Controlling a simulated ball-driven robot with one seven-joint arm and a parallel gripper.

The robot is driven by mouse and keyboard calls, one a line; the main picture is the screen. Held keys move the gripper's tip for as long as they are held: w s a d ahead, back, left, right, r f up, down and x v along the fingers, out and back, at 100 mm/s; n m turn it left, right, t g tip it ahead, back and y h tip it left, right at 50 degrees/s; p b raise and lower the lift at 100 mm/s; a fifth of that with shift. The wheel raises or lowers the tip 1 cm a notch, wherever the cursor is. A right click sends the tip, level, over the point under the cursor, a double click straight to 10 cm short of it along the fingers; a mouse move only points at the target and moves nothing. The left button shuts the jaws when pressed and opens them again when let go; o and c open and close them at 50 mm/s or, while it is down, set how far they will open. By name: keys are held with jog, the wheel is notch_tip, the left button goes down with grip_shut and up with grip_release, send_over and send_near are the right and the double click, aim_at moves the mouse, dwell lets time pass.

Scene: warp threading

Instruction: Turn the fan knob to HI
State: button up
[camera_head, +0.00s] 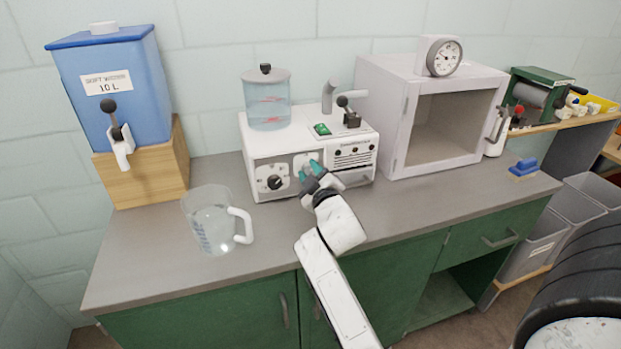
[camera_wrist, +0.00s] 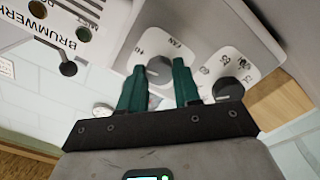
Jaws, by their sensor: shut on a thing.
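The fan knob (camera_wrist: 159,72) is a grey round knob on a white plate marked FAN, on the front of a white machine (camera_head: 256,152). In the wrist view it sits between the two teal fingers of my gripper (camera_wrist: 158,82), which is shut on it. In the head view my gripper (camera_head: 312,169) reaches the machine's front and hides the fan knob. The knob's pointer and the HI mark cannot be made out. A second, dark knob (camera_head: 272,183) with a numbered dial is left of it; it also shows in the wrist view (camera_wrist: 228,88).
A clear jug (camera_head: 212,222) with a white handle stands on the counter (camera_head: 400,208) at front left. A blue water tank (camera_head: 118,82) on a wooden block is at left. A white open-fronted cabinet (camera_head: 398,130) is right of the machine. The front right counter is clear.

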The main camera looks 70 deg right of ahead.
jog(key=shift+f+m+b, duration=0.15)
jog(key=shift+m+b, duration=0.3)
jog(key=shift+m, duration=0.55)
jog(key=o, duration=1.1)
jog(key=shift+c, duration=0.2)
jog(key=shift+a, duration=0.1)
jog(key=b+v, duration=0.2)
jog(key=v, duration=0.8)
jog(key=shift+s+a, duration=0.2)
jog(key=shift+a, duration=0.05)
